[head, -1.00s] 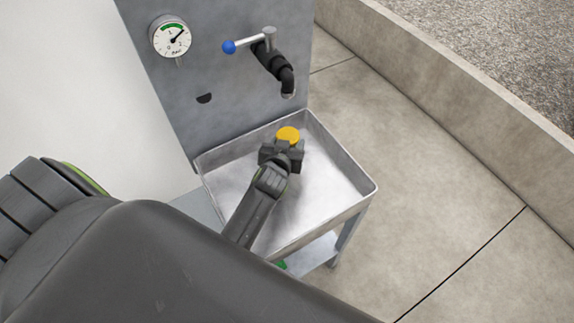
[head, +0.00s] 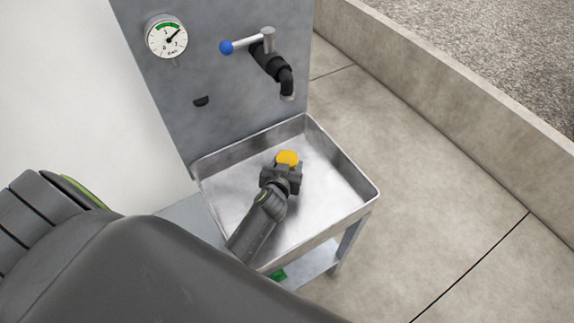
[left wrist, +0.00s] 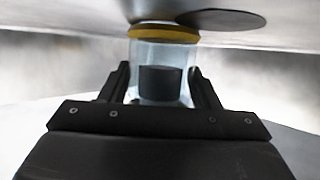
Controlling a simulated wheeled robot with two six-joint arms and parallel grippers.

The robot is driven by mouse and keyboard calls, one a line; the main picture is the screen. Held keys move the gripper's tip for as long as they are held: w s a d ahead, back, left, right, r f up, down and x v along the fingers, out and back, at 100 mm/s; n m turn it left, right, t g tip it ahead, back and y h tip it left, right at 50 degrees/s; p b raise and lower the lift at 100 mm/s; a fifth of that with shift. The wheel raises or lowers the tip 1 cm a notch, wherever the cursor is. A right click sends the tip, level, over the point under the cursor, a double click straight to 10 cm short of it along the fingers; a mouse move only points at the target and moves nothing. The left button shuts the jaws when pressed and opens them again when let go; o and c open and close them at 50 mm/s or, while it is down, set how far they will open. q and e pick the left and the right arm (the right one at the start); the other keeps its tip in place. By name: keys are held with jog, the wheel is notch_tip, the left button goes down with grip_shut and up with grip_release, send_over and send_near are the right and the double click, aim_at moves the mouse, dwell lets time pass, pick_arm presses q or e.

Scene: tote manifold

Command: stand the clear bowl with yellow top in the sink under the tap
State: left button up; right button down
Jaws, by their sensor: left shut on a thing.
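The clear bowl with yellow top shows in the head view as a yellow disc (head: 287,158) over the sink's inside. In the left wrist view its yellow top (left wrist: 163,33) and clear body (left wrist: 160,55) show upright, with something dark in or behind the body. My left gripper (head: 284,172) is shut on the bowl, one finger on each side of its body. The sink (head: 345,217) is a shallow metal basin. The black tap (head: 287,88) hangs from the back panel, behind the bowl. I cannot tell whether the bowl touches the sink floor. My right gripper is out of view.
A blue-knobbed lever (head: 240,44) and a pressure gauge (head: 166,37) are on the grey back panel (head: 205,75). A green item (head: 279,274) shows below the sink's front rim. The sink's right part is clear.

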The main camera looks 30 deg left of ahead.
pick_arm(q)
jog(key=o, duration=1)
jog(key=shift+o, duration=0.2)
jog(key=shift+r+p, duration=0.2)
jog(key=shift+p, duration=0.15)
jog(key=p+v, duration=0.4)
jog(key=v, duration=0.8)
jog(key=shift+p, duration=0.4)
